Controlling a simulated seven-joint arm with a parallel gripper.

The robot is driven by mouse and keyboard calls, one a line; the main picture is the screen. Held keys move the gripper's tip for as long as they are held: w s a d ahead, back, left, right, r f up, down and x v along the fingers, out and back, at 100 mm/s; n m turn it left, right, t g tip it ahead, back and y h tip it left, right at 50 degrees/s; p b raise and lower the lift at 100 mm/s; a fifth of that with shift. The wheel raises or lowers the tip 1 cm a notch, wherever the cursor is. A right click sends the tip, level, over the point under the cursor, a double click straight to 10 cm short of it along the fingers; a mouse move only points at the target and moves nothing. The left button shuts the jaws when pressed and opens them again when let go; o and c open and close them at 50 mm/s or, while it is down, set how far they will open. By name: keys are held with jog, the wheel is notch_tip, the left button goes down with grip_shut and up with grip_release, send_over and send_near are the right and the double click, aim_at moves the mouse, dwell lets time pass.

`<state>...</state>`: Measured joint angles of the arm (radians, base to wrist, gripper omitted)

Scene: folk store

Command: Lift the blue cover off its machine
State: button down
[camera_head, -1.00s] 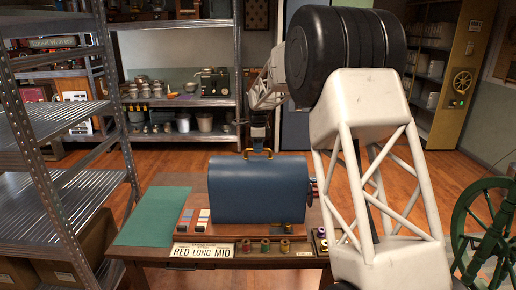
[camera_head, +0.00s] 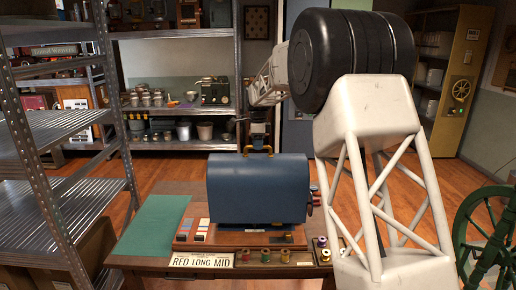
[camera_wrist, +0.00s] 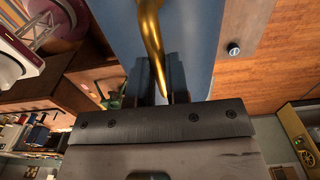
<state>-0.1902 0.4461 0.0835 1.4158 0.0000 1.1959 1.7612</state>
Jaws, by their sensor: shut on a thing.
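The blue cover (camera_head: 258,190) is a box with a rounded top, in the middle of the wooden table in the head view. It sits low over the machine's wooden base (camera_head: 240,237), with a narrow band of machine parts showing under its lower edge. A crank (camera_head: 312,203) shows at its right end. My gripper (camera_head: 257,143) comes down from above onto the brass handle (camera_head: 270,152) on top of the cover. In the wrist view my gripper (camera_wrist: 166,90) is shut on the curved brass handle (camera_wrist: 150,38), with the blue cover behind it. Most of the machine is hidden.
The table (camera_head: 150,262) also holds a green mat (camera_head: 152,225), a sign reading RED LONG MID (camera_head: 200,260) and several thread spools (camera_head: 265,255) along the front. A metal shelf (camera_head: 55,180) stands close on the left. A green wheel (camera_head: 487,235) stands at right.

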notch_tip(320, 180, up, 19)
jog(key=shift+f, duration=0.2)
dwell(2.6)
dwell(0.3)
